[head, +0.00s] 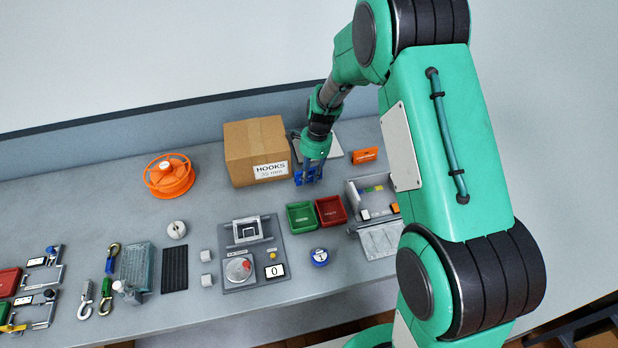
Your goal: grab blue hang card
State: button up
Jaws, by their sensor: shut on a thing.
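My gripper (309,176) hangs down just right of the cardboard box and behind the green bin. It is shut on a small blue thing, which looks like the blue hang card (299,177). The card is small in the view and partly covered by the fingers, so its full outline and any print cannot be made out. Whether it is clear of the surface below cannot be told.
A cardboard box (256,150) marked HOOKS stands close left of my gripper. Green (301,217) and red (331,211) bins stand in front. An orange labelled block (365,155) is to the right. A grey fixture (252,258) and an orange reel (169,176) are to the left.

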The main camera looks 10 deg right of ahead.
notch_tip(320, 180, up, 8)
jog(key=shift+r+p, duration=0.15)
jog(key=shift+p, duration=0.6)
